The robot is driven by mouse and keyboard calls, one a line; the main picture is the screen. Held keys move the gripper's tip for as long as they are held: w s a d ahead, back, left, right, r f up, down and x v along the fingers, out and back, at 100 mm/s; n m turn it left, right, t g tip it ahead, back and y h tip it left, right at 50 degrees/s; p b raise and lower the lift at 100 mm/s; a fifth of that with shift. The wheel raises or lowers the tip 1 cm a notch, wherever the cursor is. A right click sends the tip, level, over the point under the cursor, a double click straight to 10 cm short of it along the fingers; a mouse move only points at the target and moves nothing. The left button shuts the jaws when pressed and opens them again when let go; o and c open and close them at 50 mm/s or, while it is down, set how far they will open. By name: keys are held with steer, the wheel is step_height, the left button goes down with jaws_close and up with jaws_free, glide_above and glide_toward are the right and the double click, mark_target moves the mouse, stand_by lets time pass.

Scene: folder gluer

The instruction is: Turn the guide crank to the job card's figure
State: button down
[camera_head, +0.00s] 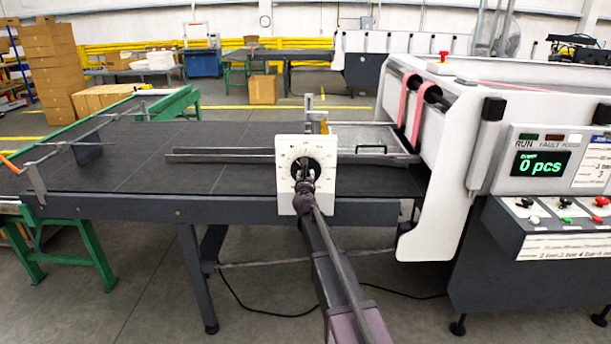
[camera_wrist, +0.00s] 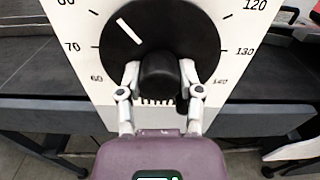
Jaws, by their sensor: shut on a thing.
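The guide crank is a black disc (camera_wrist: 180,22) with a white pointer line, on a white dial plate (camera_wrist: 80,20). The plate also shows on the table's front side in the head view (camera_head: 287,203). The pointer slants up and left, above the 70 mark, near a figure cut off by the top edge. Figures 60 and 70 are at left, 120, 130 and 140 at right. My gripper (camera_wrist: 160,80) is shut on the black crank knob (camera_wrist: 160,68), at the disc's lower side. A white card (camera_head: 594,168) at the machine's right has lettering too small to read surely.
The dark feed table (camera_head: 130,160) stretches left, with a metal guide bar (camera_head: 220,155) across it. The white machine (camera_head: 425,195) stands close at right, with a display (camera_head: 541,163) reading 0 pcs. A black cable (camera_head: 260,312) lies on the floor below.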

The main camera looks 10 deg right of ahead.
steer(key=n, duration=0.4)
steer(key=shift+w, duration=0.1)
steer(key=shift+n, duration=0.3)
steer(key=shift+c, duration=1.3)
jaws_free()
steer(key=s+a, duration=0.2)
steer(key=s, duration=1)
steer(key=shift+a, duration=0.15)
